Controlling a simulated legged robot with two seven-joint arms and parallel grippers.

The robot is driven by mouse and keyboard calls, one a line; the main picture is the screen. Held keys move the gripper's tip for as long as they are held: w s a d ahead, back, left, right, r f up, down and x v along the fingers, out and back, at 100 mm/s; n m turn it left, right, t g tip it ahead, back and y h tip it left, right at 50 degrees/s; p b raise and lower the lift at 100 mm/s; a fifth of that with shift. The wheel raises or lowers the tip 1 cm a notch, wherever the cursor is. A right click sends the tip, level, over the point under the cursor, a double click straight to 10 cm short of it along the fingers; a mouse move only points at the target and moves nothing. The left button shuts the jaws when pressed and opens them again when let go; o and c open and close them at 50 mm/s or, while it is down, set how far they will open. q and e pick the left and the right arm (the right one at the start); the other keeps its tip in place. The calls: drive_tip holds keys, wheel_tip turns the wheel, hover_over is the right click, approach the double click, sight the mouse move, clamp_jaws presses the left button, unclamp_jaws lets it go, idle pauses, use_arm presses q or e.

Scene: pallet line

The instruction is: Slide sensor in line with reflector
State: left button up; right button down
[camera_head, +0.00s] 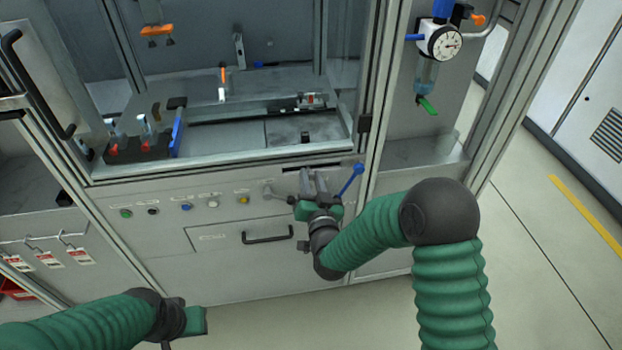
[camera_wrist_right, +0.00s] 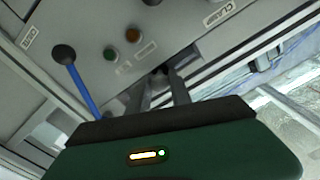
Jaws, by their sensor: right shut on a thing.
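My right gripper (camera_head: 312,180) is at the front panel of the machine, by a dark slot (camera_head: 325,167) under the window sill and left of a blue lever (camera_head: 350,182). In the right wrist view its fingers (camera_wrist_right: 165,80) are closed on a small dark knob (camera_wrist_right: 160,70), mostly hidden between the tips. I cannot tell for sure which part is the sensor or the reflector. An orange-topped upright (camera_head: 222,82) and a grey metal bracket (camera_head: 239,50) stand inside the cabinet. My left gripper (camera_head: 195,321) is low at the front left, its fingers not clear.
Several push buttons (camera_head: 186,206) and a drawer with a black handle (camera_head: 268,238) are on the panel. A black block with red parts (camera_head: 135,150) is inside at left. A dial gauge (camera_head: 444,42) hangs at right. The floor at right is clear.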

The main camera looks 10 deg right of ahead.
drive_tip(key=shift+f, duration=0.1)
drive_tip(key=d, duration=0.5)
drive_tip(key=shift+d, duration=0.25)
drive_tip(key=c, duration=1.5)
unclamp_jaws()
drive_tip(key=shift+a, duration=0.15)
drive_tip(key=shift+c, duration=0.2)
drive_tip(key=shift+a, duration=0.15)
drive_tip(key=shift+s, duration=0.1)
